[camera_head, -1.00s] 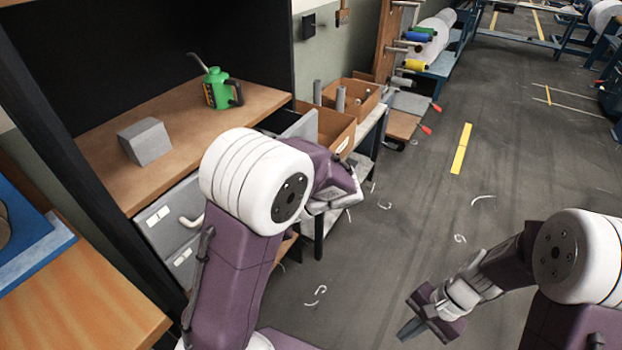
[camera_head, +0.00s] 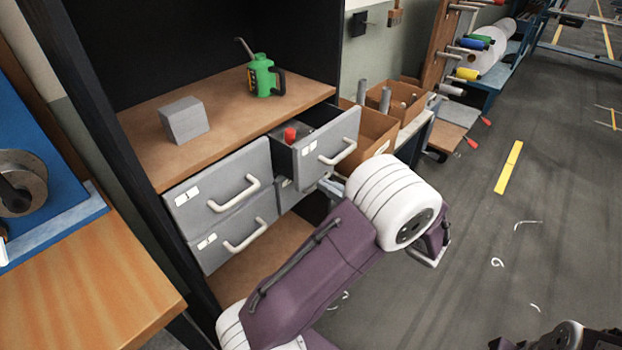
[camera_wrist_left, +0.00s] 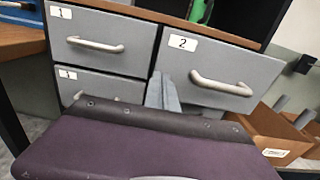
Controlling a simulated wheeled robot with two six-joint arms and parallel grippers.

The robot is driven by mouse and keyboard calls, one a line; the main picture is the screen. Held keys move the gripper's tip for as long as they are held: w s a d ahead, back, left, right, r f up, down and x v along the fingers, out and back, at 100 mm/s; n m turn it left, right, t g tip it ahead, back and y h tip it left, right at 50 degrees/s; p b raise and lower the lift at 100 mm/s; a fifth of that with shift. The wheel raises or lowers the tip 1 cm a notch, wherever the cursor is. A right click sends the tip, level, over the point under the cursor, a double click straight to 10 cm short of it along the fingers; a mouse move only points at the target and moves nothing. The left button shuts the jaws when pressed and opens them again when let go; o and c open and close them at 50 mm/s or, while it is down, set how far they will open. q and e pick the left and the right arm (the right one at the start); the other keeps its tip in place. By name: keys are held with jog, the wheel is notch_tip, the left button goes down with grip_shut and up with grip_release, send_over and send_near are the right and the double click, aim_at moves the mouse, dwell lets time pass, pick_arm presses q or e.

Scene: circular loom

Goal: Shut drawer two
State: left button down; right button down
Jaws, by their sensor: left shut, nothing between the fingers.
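Drawer two (camera_head: 325,150) is the upper right grey drawer of the cabinet, and it stands pulled out. A red-capped item (camera_head: 290,135) shows inside it. In the left wrist view drawer two (camera_wrist_left: 222,75) has a "2" label and a bar handle (camera_wrist_left: 220,84). My left gripper (camera_wrist_left: 163,92) is shut and empty, beside the lower left edge of drawer two's front; I cannot tell whether it touches. In the head view the forearm mostly hides it. Part of my right arm shows at the bottom right edge; its fingers are not clear.
Drawer one (camera_head: 218,187) and the drawer below it (camera_head: 236,232) look shut. A grey block (camera_head: 184,120) and a green oil can (camera_head: 263,77) stand on the wooden top. Cardboard bins (camera_head: 372,130) stand right of the cabinet. The floor at the right is open.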

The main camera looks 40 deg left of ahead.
pick_arm(q)
send_near(286, 161)
jog(key=shift+s+a+r+b, duration=0.1)
jog(key=shift+s+a+b, duration=0.2)
jog(key=shift+a, duration=0.25)
jog(key=a, duration=0.2)
jog(key=a+p, duration=0.1)
jog(key=a, duration=0.2)
jog(key=a+p, duration=0.1)
jog(key=a, duration=0.2)
jog(key=shift+w+r, duration=0.1)
jog(key=shift+w, duration=0.25)
jog(key=shift+a, duration=0.35)
jog(key=shift+d+r, duration=0.1)
